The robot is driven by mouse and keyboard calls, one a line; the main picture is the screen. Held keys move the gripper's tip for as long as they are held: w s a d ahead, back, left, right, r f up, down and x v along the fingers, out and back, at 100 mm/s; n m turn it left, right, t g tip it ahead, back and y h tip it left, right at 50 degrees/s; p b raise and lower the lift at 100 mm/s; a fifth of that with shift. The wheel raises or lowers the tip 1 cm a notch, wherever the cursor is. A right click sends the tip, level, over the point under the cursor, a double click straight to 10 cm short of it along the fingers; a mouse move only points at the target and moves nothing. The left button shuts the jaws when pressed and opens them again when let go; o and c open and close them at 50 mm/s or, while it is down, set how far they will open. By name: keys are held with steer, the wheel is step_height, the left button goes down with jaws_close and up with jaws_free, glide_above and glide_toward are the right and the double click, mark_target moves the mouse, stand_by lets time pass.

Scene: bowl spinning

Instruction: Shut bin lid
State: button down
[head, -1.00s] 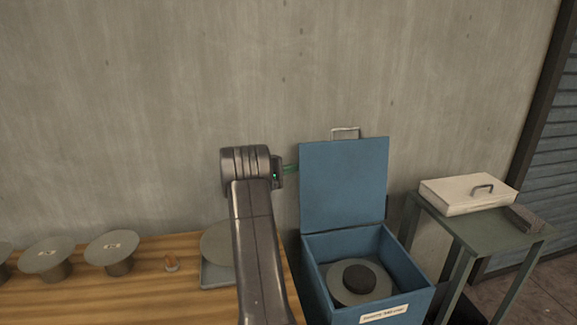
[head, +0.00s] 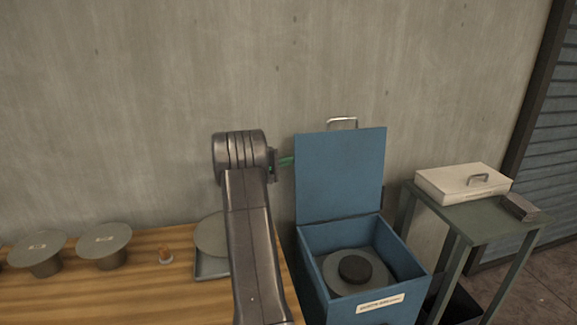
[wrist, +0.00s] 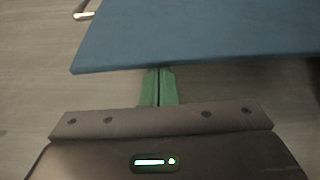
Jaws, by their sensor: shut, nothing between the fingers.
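The blue bin (head: 385,268) stands open right of the bench, a round grey piece with a dark centre (head: 357,269) inside it. Its blue lid (head: 340,176) stands upright against the wall side, with a metal handle (head: 342,121) on its top edge. My gripper (head: 287,161) is at the left edge of the lid, its green fingers partly hidden there. In the wrist view, the green fingers (wrist: 158,88) are shut together, and their tips pass under or behind the lid's edge (wrist: 200,38). Whether they touch the lid I cannot tell.
A green side table (head: 480,222) on the right holds a pale lidded box (head: 463,183) and a dark block (head: 521,207). A concrete wall is behind.

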steer(key=s+d+f+m+h+b, duration=0.1)
steer(key=s+d+f+m+b, duration=0.1)
steer(key=s+b, duration=0.8)
steer(key=s+d+f+m+h+b, duration=0.1)
steer(key=s+f+m+b, duration=0.3)
steer(key=s+b, duration=0.6)
steer(key=shift+s+d+m+b, duration=0.4)
steer(key=shift+d+m+b, duration=0.25)
steer(key=shift+b, duration=6.5)
steer(key=shift+a, duration=0.1)
